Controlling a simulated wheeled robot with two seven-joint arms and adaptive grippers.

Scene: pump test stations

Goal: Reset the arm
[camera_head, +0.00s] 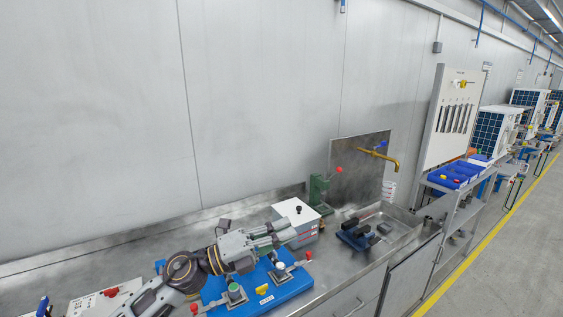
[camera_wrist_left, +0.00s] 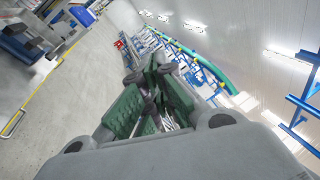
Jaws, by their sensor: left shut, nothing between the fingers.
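My left arm comes in from the lower left in the head view. Its gripper (camera_head: 284,232) is over the bench, above the blue fixture plate (camera_head: 292,290) and in front of the white box (camera_head: 297,212). The fingers point right and are shut with nothing between them. In the left wrist view the gripper's green-padded fingers (camera_wrist_left: 151,92) are close together and empty, with the aisle and ceiling beyond. My right gripper is in neither view.
The metal bench (camera_head: 110,262) runs along the wall. A green press-like device (camera_head: 319,190), a brass tap (camera_head: 380,155) and a small dark-blue fixture (camera_head: 354,238) stand to the right. A shelf cart with blue bins (camera_head: 455,175) stands beyond. The floor aisle (camera_head: 500,255) is clear.

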